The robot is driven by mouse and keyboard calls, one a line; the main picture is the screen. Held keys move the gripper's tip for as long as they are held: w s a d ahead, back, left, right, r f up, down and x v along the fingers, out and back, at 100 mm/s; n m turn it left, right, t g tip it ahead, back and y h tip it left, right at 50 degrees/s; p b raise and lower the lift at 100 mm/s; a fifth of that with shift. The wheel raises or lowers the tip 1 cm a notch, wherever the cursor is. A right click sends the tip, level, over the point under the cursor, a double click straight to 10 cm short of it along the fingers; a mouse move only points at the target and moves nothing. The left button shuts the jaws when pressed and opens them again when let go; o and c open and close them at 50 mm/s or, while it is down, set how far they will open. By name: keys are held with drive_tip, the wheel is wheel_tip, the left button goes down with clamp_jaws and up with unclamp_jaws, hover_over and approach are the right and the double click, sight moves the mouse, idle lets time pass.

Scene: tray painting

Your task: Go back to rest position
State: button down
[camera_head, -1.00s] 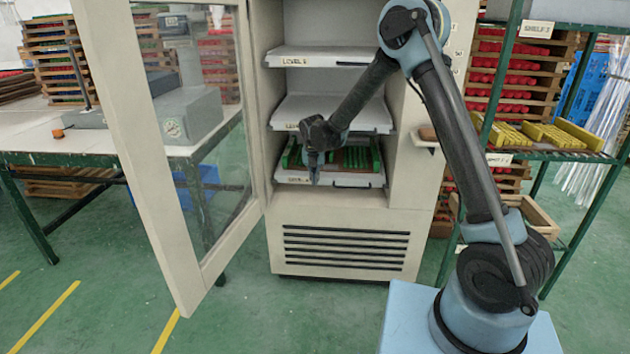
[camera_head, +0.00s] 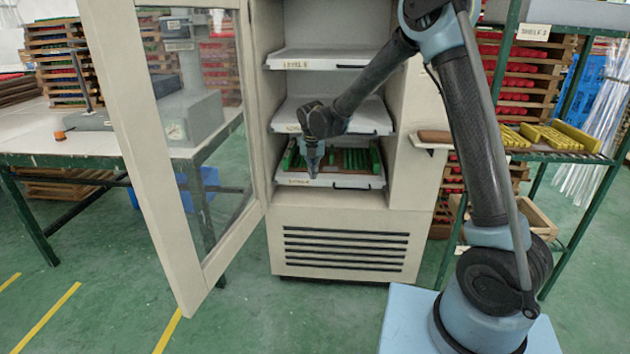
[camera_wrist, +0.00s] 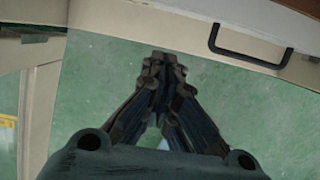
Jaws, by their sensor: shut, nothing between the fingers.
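My gripper (camera_head: 312,172) points down in front of the lowest shelf of the open cabinet in the head view. In the wrist view my gripper (camera_wrist: 163,62) has its fingertips together with nothing between them, above the green floor. Behind it, a brown tray with green side pieces (camera_head: 361,160) sits on the lowest white shelf (camera_head: 345,182); my gripper hides part of it. A black handle on that shelf's front (camera_wrist: 248,58) shows at the upper right of the wrist view, apart from my gripper.
The cabinet door (camera_head: 168,160) stands open on the left. Shelves marked as levels (camera_head: 330,58) above are empty. A green rack (camera_head: 497,90) with yellow pieces (camera_head: 560,136) stands on the right. A worktable (camera_head: 90,150) is at left. The floor before the cabinet is clear.

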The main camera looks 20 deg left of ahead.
drive_tip(key=shift+v, duration=1.4)
drive_tip(key=s+d+r+m, duration=0.2)
drive_tip(key=d+r+m, duration=0.3)
drive_tip(key=d, duration=0.6)
drive_tip(key=s+d+r+m, duration=0.1)
drive_tip(key=d+r+m, duration=0.35)
drive_tip(key=d, duration=0.75)
drive_tip(key=s+d+r+m, duration=0.2)
drive_tip(key=d+m, duration=0.6)
drive_tip(key=d, duration=0.3)
drive_tip(key=s+d+f+m, duration=0.4)
drive_tip(key=s+d+m, duration=0.6)
drive_tip(key=s, duration=0.1)
drive_tip(key=s+d+f+m, duration=0.4)
drive_tip(key=s+d+m, duration=0.6)
drive_tip(key=s+m, duration=0.1)
drive_tip(key=shift+s+f+g+h, duration=0.3)
drive_tip(key=shift+s, duration=0.25)
drive_tip(key=shift+d, duration=0.1)
